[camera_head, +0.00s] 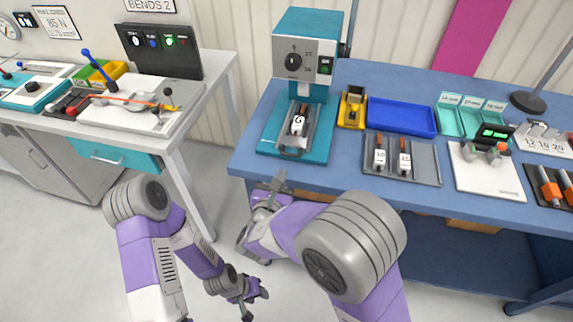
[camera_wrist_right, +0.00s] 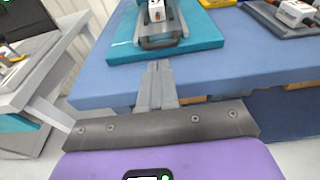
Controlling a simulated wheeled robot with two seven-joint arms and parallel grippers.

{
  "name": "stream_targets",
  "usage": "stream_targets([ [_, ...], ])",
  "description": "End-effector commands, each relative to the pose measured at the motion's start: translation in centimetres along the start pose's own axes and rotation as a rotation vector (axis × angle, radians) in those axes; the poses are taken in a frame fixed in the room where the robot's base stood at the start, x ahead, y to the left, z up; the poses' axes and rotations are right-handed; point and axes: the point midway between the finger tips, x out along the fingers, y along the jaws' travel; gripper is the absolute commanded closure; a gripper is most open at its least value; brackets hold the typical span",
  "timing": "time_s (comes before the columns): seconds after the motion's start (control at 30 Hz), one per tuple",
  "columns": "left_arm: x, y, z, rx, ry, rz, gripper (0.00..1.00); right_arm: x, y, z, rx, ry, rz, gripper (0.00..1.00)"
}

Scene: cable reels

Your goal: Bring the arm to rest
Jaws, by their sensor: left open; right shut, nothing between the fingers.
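My right gripper (camera_head: 278,182) is shut and empty, held in front of the blue table's (camera_head: 345,182) front edge, just below the teal press machine (camera_head: 300,60). In the right wrist view its closed fingers (camera_wrist_right: 157,72) point toward the table edge and the teal base (camera_wrist_right: 205,38). Nothing is between them. My left gripper (camera_head: 258,289) is open and empty, hanging low over the floor in the gap between the two tables. Both arms are purple and grey.
The press holds a grey tray with a white block marked G (camera_head: 298,124). A yellow holder (camera_head: 352,108), blue bin (camera_head: 401,117) and grey tray with two white blocks (camera_head: 426,160) stand to its right. A second bench (camera_head: 218,75) stands left. Floor between is clear.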

Motion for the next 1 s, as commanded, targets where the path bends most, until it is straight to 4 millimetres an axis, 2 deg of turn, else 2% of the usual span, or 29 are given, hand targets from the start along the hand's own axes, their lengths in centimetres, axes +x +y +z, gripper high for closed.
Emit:
stream_targets([
  [0.1, -0.6, 0.2, 0.0, 0.000, 0.001, 0.000, 0.57, -2.8, 0.1, 0.2, 0.000, 0.001, 0.003, 1.00],
  [0.3, -1.1, 0.4, 0.0, 0.000, 0.001, 0.000, 0.57, -5.9, 0.1, 0.0, -0.001, 0.002, 0.002, 1.00],
  [0.5, -1.2, 0.4, 0.0, 0.000, 0.001, 0.000, 0.57, -6.9, 0.0, -0.1, 0.000, 0.002, 0.000, 1.00],
  [0.77, -1.1, 0.4, 0.0, 0.000, 0.001, 0.000, 0.57, -6.6, -0.5, -0.7, 0.005, 0.026, -0.018, 1.00],
  [0.87, -1.1, 0.4, 0.0, 0.000, 0.001, 0.000, 0.57, -5.7, -2.5, -3.2, 0.030, 0.122, -0.089, 1.00],
  [0.97, -1.2, 0.4, 0.0, 0.000, 0.001, 0.000, 0.57, -4.9, -6.3, -7.9, 0.098, 0.306, -0.232, 1.00],
  [1.0, -1.2, 0.5, 0.0, 0.000, 0.001, 0.000, 0.57, -5.0, -8.1, -10.3, 0.140, 0.398, -0.308, 1.00],
])
